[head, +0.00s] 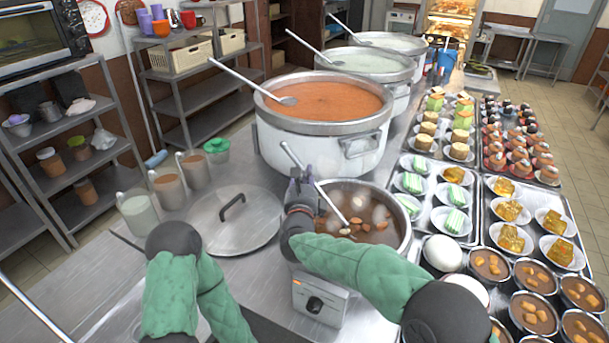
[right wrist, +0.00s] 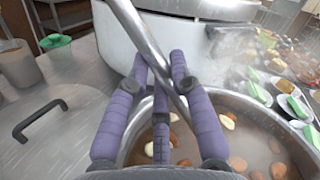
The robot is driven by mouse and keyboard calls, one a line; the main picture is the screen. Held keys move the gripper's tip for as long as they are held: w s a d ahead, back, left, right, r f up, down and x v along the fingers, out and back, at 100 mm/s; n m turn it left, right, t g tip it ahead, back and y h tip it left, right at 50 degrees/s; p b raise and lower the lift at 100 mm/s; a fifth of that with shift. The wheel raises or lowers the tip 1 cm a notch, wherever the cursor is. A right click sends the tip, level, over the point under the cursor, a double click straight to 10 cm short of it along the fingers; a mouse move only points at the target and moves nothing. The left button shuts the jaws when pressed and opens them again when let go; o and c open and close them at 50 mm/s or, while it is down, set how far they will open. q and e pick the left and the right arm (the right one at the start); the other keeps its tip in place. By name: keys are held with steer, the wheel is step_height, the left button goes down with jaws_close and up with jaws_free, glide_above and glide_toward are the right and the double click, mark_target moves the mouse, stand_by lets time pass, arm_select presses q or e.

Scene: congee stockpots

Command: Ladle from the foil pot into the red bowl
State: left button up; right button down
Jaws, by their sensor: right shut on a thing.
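My right gripper (head: 300,182) is shut on the handle of a metal ladle (head: 322,192). The ladle slants down into a steel pot (head: 408,232) of brown soup with pale and orange chunks. In the right wrist view the purple fingers (right wrist: 165,85) close around the ladle handle (right wrist: 150,45), above the brown soup (right wrist: 200,140). The ladle's bowl end is not clearly visible. No foil shows clearly on any pot, so I cannot tell which is the foil pot. I cannot single out the red bowl. My left arm shows at the lower left, but its gripper does not.
A large pot of orange-red soup (head: 325,100) with its own ladle stands behind the steel pot. Two pale-filled pots (head: 365,65) stand farther back. A lid (head: 235,222) lies left of the steel pot. Trays of dishes (head: 482,210) crowd the right. Steam blurs the wrist view.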

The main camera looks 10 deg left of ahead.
steer(key=shift+r, duration=0.1)
steer(key=shift+r+p, duration=1.1)
steer(key=shift+r, duration=1.85)
step_height(320, 180, up, 8)
steer(key=p, duration=0.3)
steer(key=shift+r, duration=0.25)
steer(key=shift+p, duration=0.35)
steer(key=n+g+p, duration=0.1)
steer(key=n+p, duration=0.1)
steer(key=p, duration=0.2)
steer(key=shift+n, duration=0.4)
